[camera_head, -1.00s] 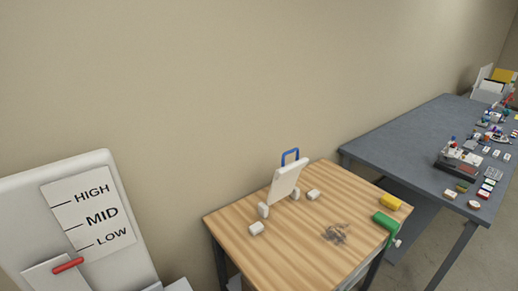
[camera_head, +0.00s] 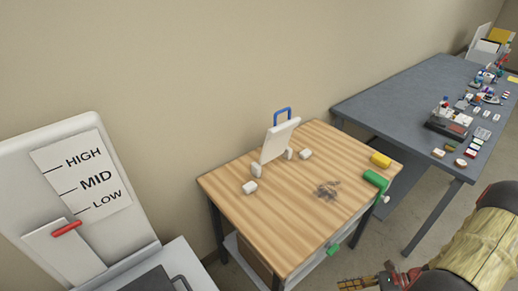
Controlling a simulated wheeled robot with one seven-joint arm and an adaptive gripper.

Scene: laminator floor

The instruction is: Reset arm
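My arm comes in at the lower right corner, with a thick pale yellow link and dark red parts. What looks like my gripper (camera_head: 372,282) is at the bottom edge, low in front of the wooden table. It is small and partly cut off by the frame, so its opening cannot be made out. I see nothing clearly held in it.
A cluttered grey table (camera_head: 385,105) stands behind.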

